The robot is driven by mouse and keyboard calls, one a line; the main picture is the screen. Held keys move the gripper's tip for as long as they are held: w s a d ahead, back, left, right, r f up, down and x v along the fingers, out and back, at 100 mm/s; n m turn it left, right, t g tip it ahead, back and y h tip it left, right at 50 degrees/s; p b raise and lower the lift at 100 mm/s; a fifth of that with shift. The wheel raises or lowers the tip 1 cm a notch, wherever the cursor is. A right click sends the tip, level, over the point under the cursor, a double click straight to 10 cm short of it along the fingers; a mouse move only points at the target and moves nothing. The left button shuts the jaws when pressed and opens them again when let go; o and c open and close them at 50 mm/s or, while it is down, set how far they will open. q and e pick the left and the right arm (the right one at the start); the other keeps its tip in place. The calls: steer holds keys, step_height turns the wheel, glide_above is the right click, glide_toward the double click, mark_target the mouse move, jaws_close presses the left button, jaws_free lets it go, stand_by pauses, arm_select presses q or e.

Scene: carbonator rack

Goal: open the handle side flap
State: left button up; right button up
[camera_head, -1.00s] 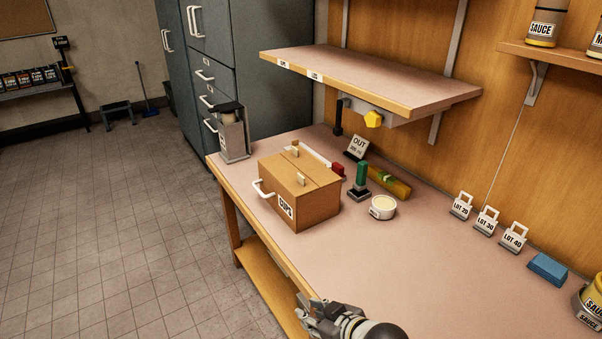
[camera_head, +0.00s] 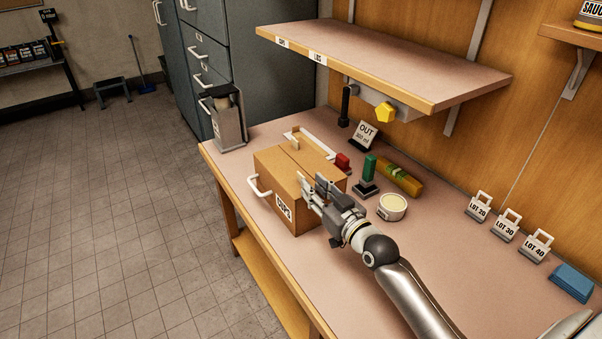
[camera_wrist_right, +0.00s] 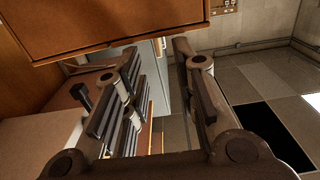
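A brown cardboard box (camera_head: 268,168) marked CUPS stands on the workbench in the head view. A white handle (camera_head: 257,186) is on its left side. Its top flaps look closed, and a small tan tab (camera_head: 295,141) stands on the far flap. My right gripper (camera_head: 312,187) is over the near right part of the box top, its fingers pointing at the near flap. It hides that flap's tab, and I cannot tell whether it touches. In the right wrist view its two fingers (camera_wrist_right: 160,95) are apart, with no held object visible between them. My left gripper is not in view.
A shelf (camera_head: 390,65) overhangs the bench behind the box. A grey dispenser (camera_head: 228,125) stands left of it. The bench front right is partly covered by my arm.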

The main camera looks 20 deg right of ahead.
mark_target(301, 174)
steer(key=w, duration=0.3)
steer(key=shift+w+a, duration=0.1)
steer(key=shift+a, duration=0.1)
steer(key=w, duration=0.2)
steer(key=shift+w+a, duration=0.2)
steer(key=shift+w, duration=0.15)
steer(key=shift+w+f, duration=0.1)
steer(key=shift+w, duration=0.25)
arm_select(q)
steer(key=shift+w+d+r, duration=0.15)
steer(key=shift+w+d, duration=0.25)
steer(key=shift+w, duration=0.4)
arm_select(e)
jaws_close()
